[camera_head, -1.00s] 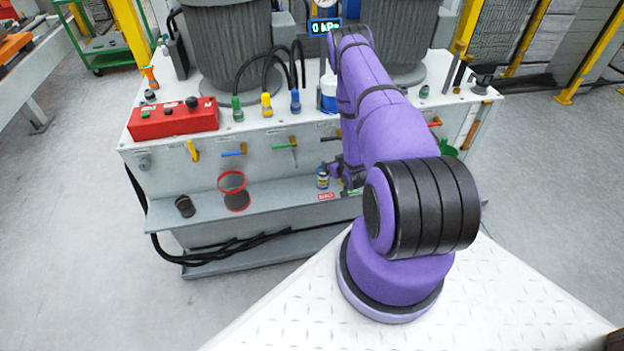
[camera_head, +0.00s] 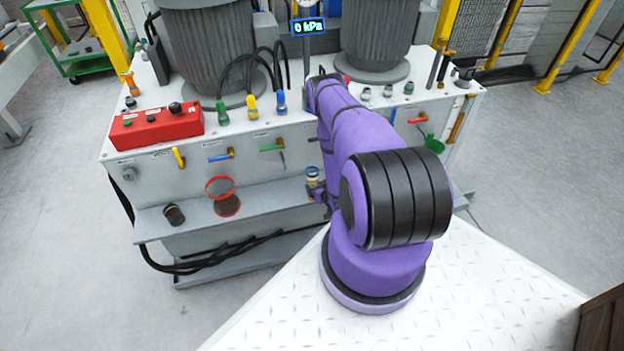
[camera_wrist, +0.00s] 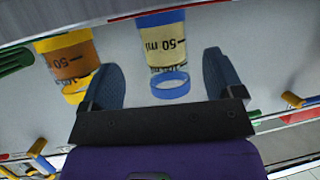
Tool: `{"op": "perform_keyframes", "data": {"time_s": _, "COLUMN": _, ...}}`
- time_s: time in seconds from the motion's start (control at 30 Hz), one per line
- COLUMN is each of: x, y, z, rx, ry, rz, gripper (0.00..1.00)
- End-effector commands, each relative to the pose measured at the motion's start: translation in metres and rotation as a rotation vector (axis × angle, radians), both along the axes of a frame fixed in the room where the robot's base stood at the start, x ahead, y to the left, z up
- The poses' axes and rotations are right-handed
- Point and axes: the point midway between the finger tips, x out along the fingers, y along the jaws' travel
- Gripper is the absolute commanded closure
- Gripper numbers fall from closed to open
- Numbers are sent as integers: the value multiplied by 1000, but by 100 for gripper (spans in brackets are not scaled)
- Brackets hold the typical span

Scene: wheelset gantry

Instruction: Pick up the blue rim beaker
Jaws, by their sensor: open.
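The blue rim beaker (camera_wrist: 168,82) shows upside down in the wrist view, with a clear lower part, pale yellow contents and a 50 ml mark. It lies between the two spread fingers of my gripper (camera_wrist: 161,58) in this view, with a visible gap on each side. In the head view a small beaker (camera_head: 313,174) stands on the front shelf right beside my gripper, which is mostly hidden by my arm. A second beaker with a yellow rim and orange contents (camera_wrist: 66,58) is just outside the left finger in the wrist view.
A red control box (camera_head: 157,126) sits on top. Shelf space between the ringed item and the beaker is clear.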

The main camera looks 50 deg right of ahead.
Motion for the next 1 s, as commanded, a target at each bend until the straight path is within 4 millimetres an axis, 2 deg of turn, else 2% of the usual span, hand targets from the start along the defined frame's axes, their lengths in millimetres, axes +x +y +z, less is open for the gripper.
{"op": "perform_keyframes", "data": {"time_s": 0.4, "x": 43, "y": -13, "z": -16, "rx": -1, "ry": -1, "rz": -1, "gripper": 13}}
{"op": "perform_keyframes", "data": {"time_s": 0.7, "x": 47, "y": -15, "z": -17, "rx": 0, "ry": 0, "rz": -1, "gripper": 13}}
{"op": "perform_keyframes", "data": {"time_s": 0.93, "x": 46, "y": -14, "z": -17, "rx": 0, "ry": 0, "rz": -1, "gripper": 66}}
{"op": "perform_keyframes", "data": {"time_s": 1.0, "x": 47, "y": -15, "z": -17, "rx": 0, "ry": 0, "rz": -1, "gripper": 70}}
